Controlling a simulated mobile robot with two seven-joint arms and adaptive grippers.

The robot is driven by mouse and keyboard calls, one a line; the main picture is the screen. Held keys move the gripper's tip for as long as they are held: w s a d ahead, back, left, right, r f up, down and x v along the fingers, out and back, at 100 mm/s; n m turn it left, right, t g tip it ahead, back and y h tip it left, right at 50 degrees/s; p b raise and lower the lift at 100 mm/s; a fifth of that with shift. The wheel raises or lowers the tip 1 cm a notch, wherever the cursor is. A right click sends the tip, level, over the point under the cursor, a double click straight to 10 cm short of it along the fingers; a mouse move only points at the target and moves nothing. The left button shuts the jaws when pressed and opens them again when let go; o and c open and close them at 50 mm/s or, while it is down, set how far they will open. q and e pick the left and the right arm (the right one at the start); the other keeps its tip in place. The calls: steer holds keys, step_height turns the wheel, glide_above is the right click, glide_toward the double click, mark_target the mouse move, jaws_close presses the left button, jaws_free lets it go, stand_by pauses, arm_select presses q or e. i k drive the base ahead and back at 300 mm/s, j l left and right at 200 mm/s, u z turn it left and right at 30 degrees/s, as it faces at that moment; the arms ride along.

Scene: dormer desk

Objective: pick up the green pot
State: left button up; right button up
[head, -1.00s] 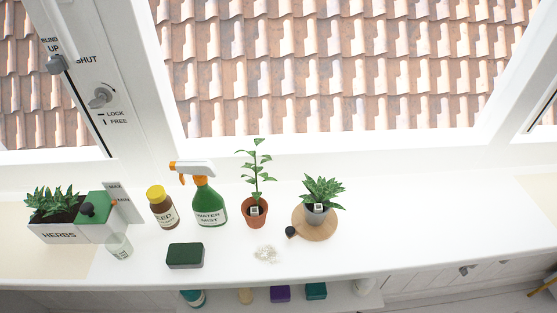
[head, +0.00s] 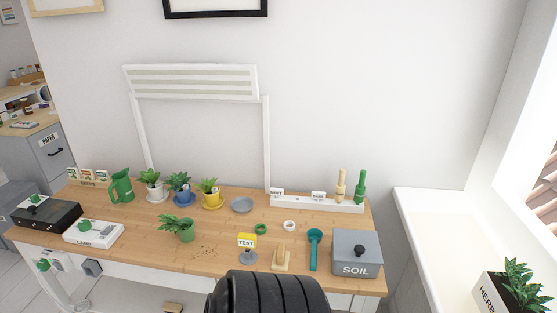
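A small green pot (head: 185,235) with a leafy plant stands on the wooden desk (head: 140,240), left of the middle. It looks slightly tilted, but I cannot tell for sure. Brown crumbs (head: 207,252) lie on the desk to its right. Behind it stand a white pot (head: 156,195), a blue pot (head: 184,199) and a yellow pot (head: 211,201), each with a plant. Neither gripper shows in the head view. A ribbed black part, apparently of my own arm, comes in at the bottom middle, apart from the green pot.
A green watering can (head: 122,187) stands at the desk's left, behind the lamp box (head: 93,232). A grey dish (head: 241,205), TEST sign (head: 247,241), teal scoop (head: 314,245) and SOIL bin (head: 356,255) are to the right. A lamp frame (head: 190,82) rises at the back.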

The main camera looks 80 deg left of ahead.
mark_target(185, 227)
steer(key=u, duration=2)
